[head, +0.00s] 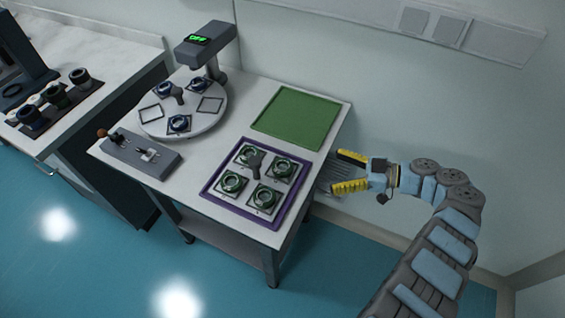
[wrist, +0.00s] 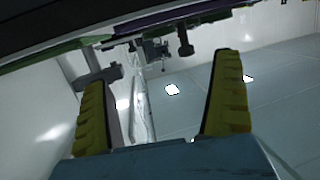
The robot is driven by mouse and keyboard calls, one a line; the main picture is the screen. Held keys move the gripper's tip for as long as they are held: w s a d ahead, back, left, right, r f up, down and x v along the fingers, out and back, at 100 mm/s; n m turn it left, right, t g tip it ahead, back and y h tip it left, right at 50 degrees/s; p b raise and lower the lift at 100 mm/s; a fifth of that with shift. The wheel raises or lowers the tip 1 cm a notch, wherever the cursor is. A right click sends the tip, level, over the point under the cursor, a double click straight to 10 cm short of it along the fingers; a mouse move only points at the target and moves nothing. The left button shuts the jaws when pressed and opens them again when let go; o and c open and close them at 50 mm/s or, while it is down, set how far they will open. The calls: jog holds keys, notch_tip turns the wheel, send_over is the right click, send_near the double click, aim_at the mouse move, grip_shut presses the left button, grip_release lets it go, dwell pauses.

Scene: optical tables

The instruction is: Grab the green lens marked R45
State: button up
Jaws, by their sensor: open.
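Several green-ringed lenses sit in square mounts on a purple-rimmed tray (head: 208,192) in the head view. One is the front-left green lens (head: 232,183), another the back-right green lens (head: 283,167). A dark knob handle (head: 255,162) stands among them. The R45 marking is too small to read, so I cannot tell which lens bears it. My gripper (head: 350,171) has yellow fingers and is open and empty, off the table's right edge and apart from the tray. In the wrist view my gripper (wrist: 164,105) shows nothing between its fingers; the lenses are not visible there.
A green mat (head: 297,118) lies behind the purple tray. A round white turntable (head: 205,128) holds blue-ringed lenses under a grey device (head: 205,45) reading OFF. A grey control box (head: 140,153) with levers sits at the table's left front. A wall stands close behind my arm.

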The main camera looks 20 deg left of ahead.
aim_at(288, 166)
jog(key=p+x, duration=0.2)
jog(key=x, duration=1.2)
jog(key=shift+a+f+p, duration=0.1)
jog(key=shift+a+p, duration=0.1)
jog(key=shift+p, duration=0.15)
jog(key=c, duration=1.4)
